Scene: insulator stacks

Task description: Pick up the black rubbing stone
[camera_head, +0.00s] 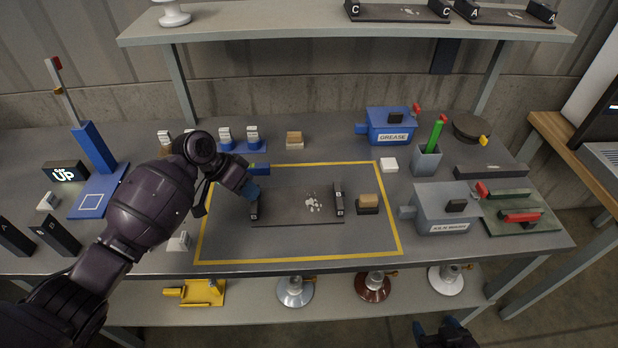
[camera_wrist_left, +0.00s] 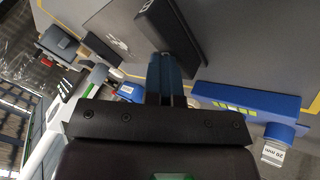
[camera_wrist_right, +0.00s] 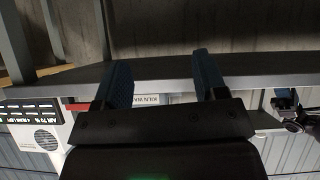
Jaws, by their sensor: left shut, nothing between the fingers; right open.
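A small block with a tan top and a black bottom (camera_head: 368,203), which looks like the black rubbing stone, sits inside the yellow outline near its right side. My left gripper (camera_head: 252,192) is shut and empty over the left part of the outline, by a black end block (camera_head: 254,208) of a dark plate. The left wrist view shows its closed fingers (camera_wrist_left: 164,72) close to a black block (camera_wrist_left: 168,25); I cannot tell whether they touch. My right gripper (camera_head: 446,328) is low at the bottom edge, below bench level. Its fingers (camera_wrist_right: 162,80) are open and empty.
The dark plate (camera_head: 290,215) carries a second end block (camera_head: 338,199) just left of the tan-topped block. A grey box (camera_head: 445,208) stands to its right. A similar tan and white block (camera_head: 294,138) is behind the outline. A blue striped tool (camera_wrist_left: 245,100) lies near my left fingers.

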